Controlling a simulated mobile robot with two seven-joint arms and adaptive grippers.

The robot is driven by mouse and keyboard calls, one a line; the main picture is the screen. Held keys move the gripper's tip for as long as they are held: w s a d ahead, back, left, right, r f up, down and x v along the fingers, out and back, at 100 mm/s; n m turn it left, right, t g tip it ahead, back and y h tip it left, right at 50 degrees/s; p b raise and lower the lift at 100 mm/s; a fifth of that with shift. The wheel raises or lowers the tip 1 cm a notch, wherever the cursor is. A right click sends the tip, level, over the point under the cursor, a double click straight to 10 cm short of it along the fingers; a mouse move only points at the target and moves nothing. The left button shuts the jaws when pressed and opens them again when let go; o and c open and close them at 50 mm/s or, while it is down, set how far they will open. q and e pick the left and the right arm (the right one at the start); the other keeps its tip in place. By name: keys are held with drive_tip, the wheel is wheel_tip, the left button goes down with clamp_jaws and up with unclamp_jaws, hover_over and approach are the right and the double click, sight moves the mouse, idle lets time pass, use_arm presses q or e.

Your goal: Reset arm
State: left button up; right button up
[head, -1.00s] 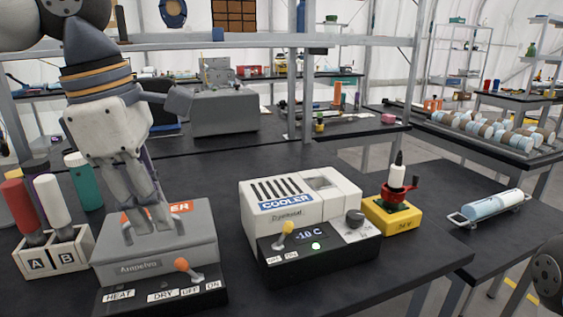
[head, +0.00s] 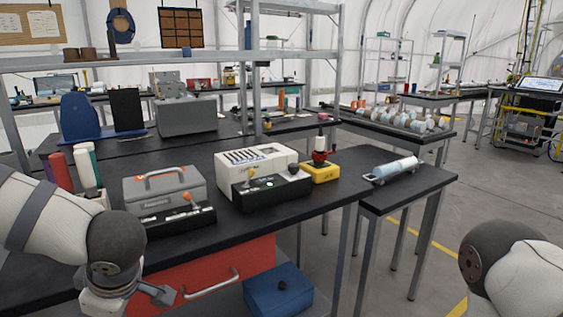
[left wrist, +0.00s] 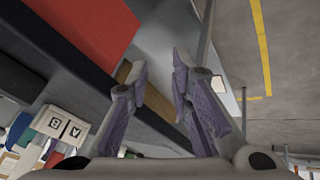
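My left arm comes in low at the left of the head view. Its gripper (head: 160,296) is in front of the bench's front edge, below the bench top and clear of the heater and cooler. In the left wrist view the two purple-padded fingers (left wrist: 161,68) stand apart with nothing between them. A link of my right arm shows at the lower right of the head view; its gripper is out of the picture.
On the black bench (head: 112,250) stand a grey heater box (head: 165,185), a white cooler (head: 258,165) and a yellow base (head: 322,172). A red drawer (head: 225,278) and a blue box (head: 278,293) are below. A rack with a cylinder (head: 395,168) is on the side table.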

use_arm(q)
drive_tip(key=s+d+f+m+t+h, duration=0.1)
drive_tip(key=s+f+m, duration=0.3)
drive_tip(key=f, duration=0.4)
drive_tip(key=s+d+f+m, duration=0.1)
drive_tip(key=s+f+m, duration=0.2)
drive_tip(key=f+m, duration=0.3)
drive_tip(key=s+d+f+m+g+h, duration=0.1)
drive_tip(key=s+f+m+g+h, duration=0.1)
drive_tip(key=s, duration=1)
drive_tip(key=s+d+f+m+g+h, duration=0.2)
drive_tip(key=s+f+m, duration=0.3)
drive_tip(key=s, duration=0.7)
wheel_tip(320, 180, down, 2)
drive_tip(key=shift+f+m+g, duration=0.15)
drive_tip(key=shift+m+g, duration=0.15)
drive_tip(key=shift+g, duration=0.6)
use_arm(e)
drive_tip(key=shift+s, duration=0.35)
use_arm(q)
drive_tip(key=shift+d, duration=0.1)
